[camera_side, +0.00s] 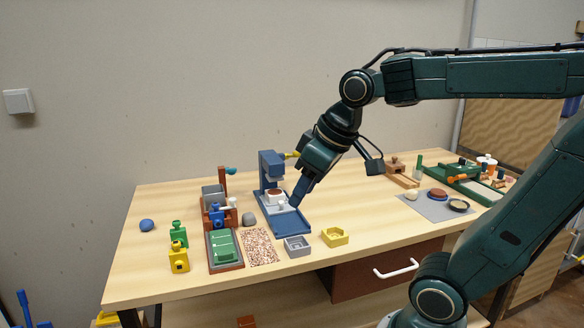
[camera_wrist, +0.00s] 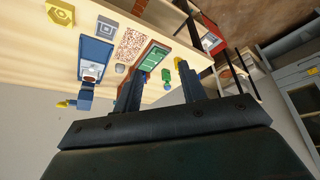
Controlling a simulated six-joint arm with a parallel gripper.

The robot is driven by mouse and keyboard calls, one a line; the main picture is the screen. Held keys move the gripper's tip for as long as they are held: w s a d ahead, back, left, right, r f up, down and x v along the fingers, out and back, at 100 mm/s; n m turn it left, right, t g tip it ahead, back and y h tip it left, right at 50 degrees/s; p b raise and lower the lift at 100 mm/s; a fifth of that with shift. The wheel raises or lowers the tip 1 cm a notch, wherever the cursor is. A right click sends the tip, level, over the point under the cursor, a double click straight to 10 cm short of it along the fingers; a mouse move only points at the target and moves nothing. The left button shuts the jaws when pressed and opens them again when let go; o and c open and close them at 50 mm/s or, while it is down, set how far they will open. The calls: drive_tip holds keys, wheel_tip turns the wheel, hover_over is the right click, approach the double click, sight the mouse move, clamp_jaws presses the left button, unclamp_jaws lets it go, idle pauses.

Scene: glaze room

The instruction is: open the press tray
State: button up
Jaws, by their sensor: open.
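The blue press (camera_side: 270,163) stands near the middle of the table, with a yellow handle (camera_side: 292,155) at its top. Its tray (camera_side: 283,208) is whitish and lies low in the blue base (camera_side: 287,225). A white piece with a brown round top (camera_side: 275,194) sits under the press head. My gripper (camera_side: 294,205) points down in front of the right side of the press; I cannot tell whether it touches it. In the wrist view the gripper (camera_wrist: 160,80) has its two fingers apart with nothing held between them, and the blue press (camera_wrist: 96,55) shows to their left.
A speckled mat (camera_side: 260,247) and a green block in a tray (camera_side: 225,246) lie to the left. A grey mat (camera_side: 432,206) lies right. The table between is clear.

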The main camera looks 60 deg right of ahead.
drive_tip(key=w+d, duration=0.6)
drive_tip(key=w, duration=0.1)
hover_over(282, 202)
drive_tip(key=s, duration=0.6)
wheel_tip(282, 202, down, 10)
drive_tip(key=shift+w+r+g, duration=0.1)
drive_tip(key=shift+r+g, duration=0.1)
drive_tip(key=shift+g, duration=0.2)
drive_tip(key=shift+f, duration=0.1)
drive_tip(key=shift+x, duration=6.75)
drive_tip(key=shift+a, duration=0.1)
clamp_jaws()
